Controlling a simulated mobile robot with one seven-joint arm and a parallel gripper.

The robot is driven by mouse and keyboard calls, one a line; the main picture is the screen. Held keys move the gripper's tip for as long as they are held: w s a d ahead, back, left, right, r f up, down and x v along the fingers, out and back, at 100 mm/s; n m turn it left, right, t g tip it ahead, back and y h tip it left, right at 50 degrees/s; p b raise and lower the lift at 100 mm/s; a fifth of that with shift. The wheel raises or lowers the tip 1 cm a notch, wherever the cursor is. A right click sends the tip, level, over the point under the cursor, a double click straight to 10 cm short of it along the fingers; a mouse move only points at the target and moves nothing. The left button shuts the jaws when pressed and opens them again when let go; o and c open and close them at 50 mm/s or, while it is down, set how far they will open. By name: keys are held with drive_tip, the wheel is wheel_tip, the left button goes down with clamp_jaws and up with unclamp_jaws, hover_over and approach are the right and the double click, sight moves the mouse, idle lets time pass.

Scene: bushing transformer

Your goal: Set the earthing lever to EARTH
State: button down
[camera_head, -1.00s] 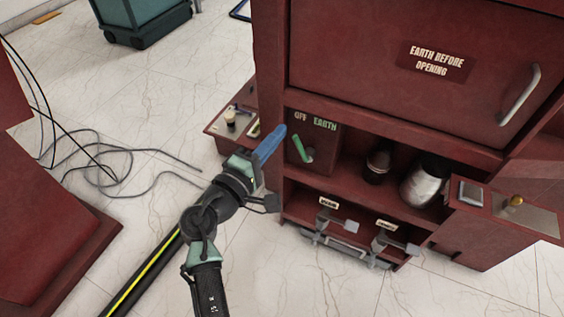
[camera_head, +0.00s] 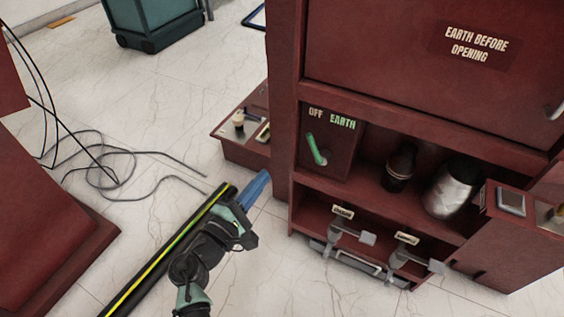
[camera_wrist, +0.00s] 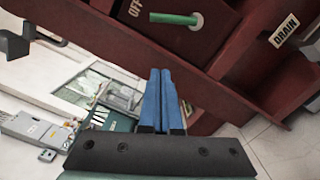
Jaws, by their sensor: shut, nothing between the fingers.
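The earthing lever (camera_head: 316,150) is a green handle on a dark red panel (camera_head: 342,158) marked OFF and EARTH. It slants up and left from its pivot, its free end under OFF. In the wrist view the lever (camera_wrist: 172,18) shows near the top, by the OFF label; the EARTH label is out of that view. My gripper (camera_head: 264,176) has blue fingers, shut and empty. It is left of and lower than the lever, apart from it, in front of the cabinet's left side. In the wrist view its fingertips (camera_wrist: 160,73) point toward the panel.
The red cabinet (camera_head: 284,130) has a door above with an EARTH BEFORE OPENING sign (camera_head: 475,44). Below are a dark bottle (camera_head: 398,168), a silver canister (camera_head: 450,188) and two grey levers (camera_head: 350,232). A low red box (camera_head: 240,150) stands left. Cables lie on the floor.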

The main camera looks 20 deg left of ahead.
sight(310, 144)
drive_tip(key=w+b, duration=0.1)
drive_tip(key=w, duration=0.2)
drive_tip(key=w+b, duration=0.1)
drive_tip(key=w, duration=0.2)
drive_tip(key=w+d+b, duration=0.1)
drive_tip(key=w+b, duration=0.1)
drive_tip(key=w, duration=0.2)
drive_tip(key=shift+d+r, duration=0.5)
drive_tip(key=shift+d, duration=0.35)
drive_tip(key=shift+d+r, duration=0.45)
drive_tip(key=shift+d, duration=0.4)
drive_tip(key=shift+d+r+m, duration=0.25)
drive_tip(key=shift+d+m, duration=0.1)
drive_tip(key=shift+m, duration=0.55)
drive_tip(key=shift+d+r+m, duration=0.35)
drive_tip(key=shift+d+m, duration=0.2)
drive_tip(key=shift+m, duration=0.45)
drive_tip(key=d+m, duration=0.1)
drive_tip(key=d+m+b, duration=0.1)
drive_tip(key=m, duration=0.1)
drive_tip(key=shift+r+m, duration=0.25)
drive_tip(key=shift+m, duration=0.05)
drive_tip(key=shift+d+m+b, duration=0.6)
drive_tip(key=shift+d+m, duration=0.2)
drive_tip(key=shift+m, duration=0.7)
drive_tip(key=shift+r, duration=0.2)
